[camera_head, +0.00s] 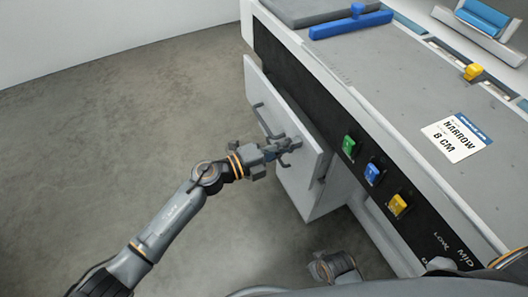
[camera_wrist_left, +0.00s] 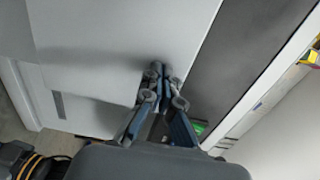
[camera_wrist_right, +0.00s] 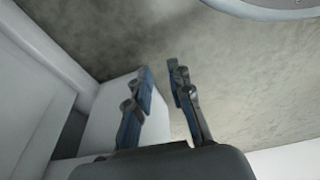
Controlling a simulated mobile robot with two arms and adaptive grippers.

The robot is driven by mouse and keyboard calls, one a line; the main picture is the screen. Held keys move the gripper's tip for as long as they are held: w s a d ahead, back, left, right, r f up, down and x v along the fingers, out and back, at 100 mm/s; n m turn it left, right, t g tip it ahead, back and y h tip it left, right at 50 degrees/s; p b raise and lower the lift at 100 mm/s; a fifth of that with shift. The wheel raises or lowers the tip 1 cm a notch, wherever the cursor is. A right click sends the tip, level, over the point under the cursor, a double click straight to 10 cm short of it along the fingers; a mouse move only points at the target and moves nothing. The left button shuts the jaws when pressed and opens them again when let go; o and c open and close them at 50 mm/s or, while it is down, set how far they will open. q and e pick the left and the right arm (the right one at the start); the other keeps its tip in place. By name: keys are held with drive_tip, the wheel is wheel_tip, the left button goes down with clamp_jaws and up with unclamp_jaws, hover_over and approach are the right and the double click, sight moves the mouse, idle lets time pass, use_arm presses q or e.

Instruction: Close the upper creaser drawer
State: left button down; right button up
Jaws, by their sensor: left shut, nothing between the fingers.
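The upper creaser drawer shows a light grey front panel (camera_head: 306,151) with a dark bar handle (camera_head: 262,117) in the head view. The panel stands out from the creaser's dark side, with a gap visible at its near end. My left gripper (camera_head: 292,144) is shut and empty, with its fingertips at the drawer front near the handle's near end. In the left wrist view its closed fingers (camera_wrist_left: 161,72) lie over the pale panel; I cannot tell whether they touch it. My right gripper (camera_wrist_right: 161,70) has its fingers apart and empty, away from the drawer.
The creaser's grey top (camera_head: 400,105) carries a blue bar (camera_head: 350,24) and a "NARROW 8 CM" card (camera_head: 456,137). Green (camera_head: 348,146), blue (camera_head: 373,172) and yellow (camera_head: 398,205) buttons sit on the dark side strip near the drawer. The floor (camera_head: 130,120) to the left is clear.

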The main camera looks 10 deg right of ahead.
sight(308, 137)
use_arm(q)
drive_tip(key=x, duration=0.4)
drive_tip(key=shift+w+d, duration=0.15)
drive_tip(key=shift+d, duration=0.35)
drive_tip(key=shift+r, duration=0.1)
use_arm(e)
drive_tip(key=shift+w+a+r, duration=0.1)
drive_tip(key=shift+w+r, duration=0.05)
drive_tip(key=shift+r, duration=0.3)
drive_tip(key=shift+w+a+r, duration=0.1)
drive_tip(key=shift+w+r, duration=0.05)
drive_tip(key=shift+r, duration=0.25)
use_arm(q)
drive_tip(key=shift+d+r, duration=0.1)
drive_tip(key=shift+r, duration=0.05)
